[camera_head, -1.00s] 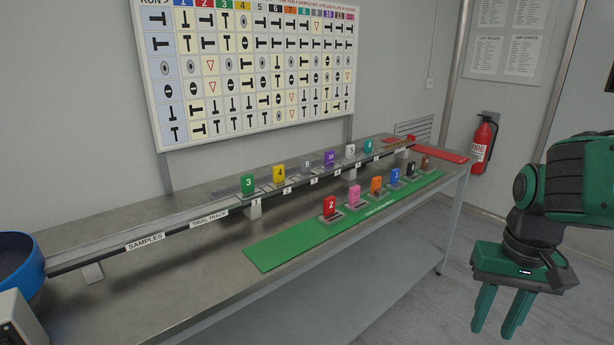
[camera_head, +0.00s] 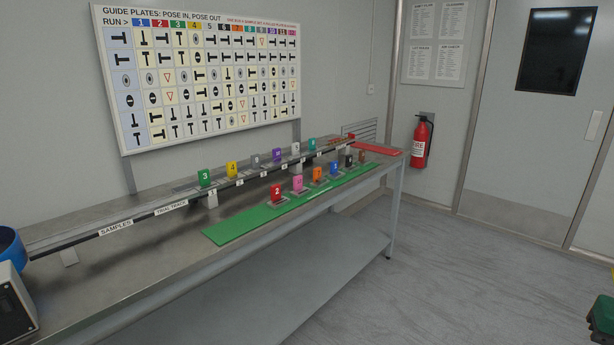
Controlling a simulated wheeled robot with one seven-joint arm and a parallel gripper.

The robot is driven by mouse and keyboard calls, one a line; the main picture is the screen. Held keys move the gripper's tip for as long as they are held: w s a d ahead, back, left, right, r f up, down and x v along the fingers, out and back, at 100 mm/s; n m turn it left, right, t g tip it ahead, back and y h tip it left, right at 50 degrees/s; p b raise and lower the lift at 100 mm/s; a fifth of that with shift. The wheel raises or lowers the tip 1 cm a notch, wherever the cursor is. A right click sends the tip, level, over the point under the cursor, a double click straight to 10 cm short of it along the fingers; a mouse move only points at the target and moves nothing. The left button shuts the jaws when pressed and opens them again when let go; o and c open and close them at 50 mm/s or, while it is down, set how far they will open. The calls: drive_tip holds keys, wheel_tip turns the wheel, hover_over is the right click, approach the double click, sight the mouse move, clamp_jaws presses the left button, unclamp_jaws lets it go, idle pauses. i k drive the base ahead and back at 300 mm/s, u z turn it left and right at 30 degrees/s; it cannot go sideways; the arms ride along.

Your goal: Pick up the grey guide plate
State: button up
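The grey guide plate (camera_head: 255,161) stands upright on the track along the bench. It is between a yellow plate (camera_head: 231,169) marked 4 on its left and a purple plate (camera_head: 278,154) on its right. It is small here, and its number is hard to read. My gripper's fingers are out of view.
Green (camera_head: 205,178), white (camera_head: 295,148) and teal (camera_head: 311,144) plates also stand on the track. In front, a green mat (camera_head: 228,232) holds several coloured plates, including a red one (camera_head: 276,192). A blue bowl (camera_head: 10,243) is far left.

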sight(256, 168)
drive_tip(key=z, duration=0.35)
drive_tip(key=i, duration=1.35)
drive_tip(key=u, duration=0.75)
drive_tip(key=i, duration=1.05)
drive_tip(key=u, duration=1.05)
drive_tip(key=i, duration=0.55)
drive_tip(key=u, duration=0.3)
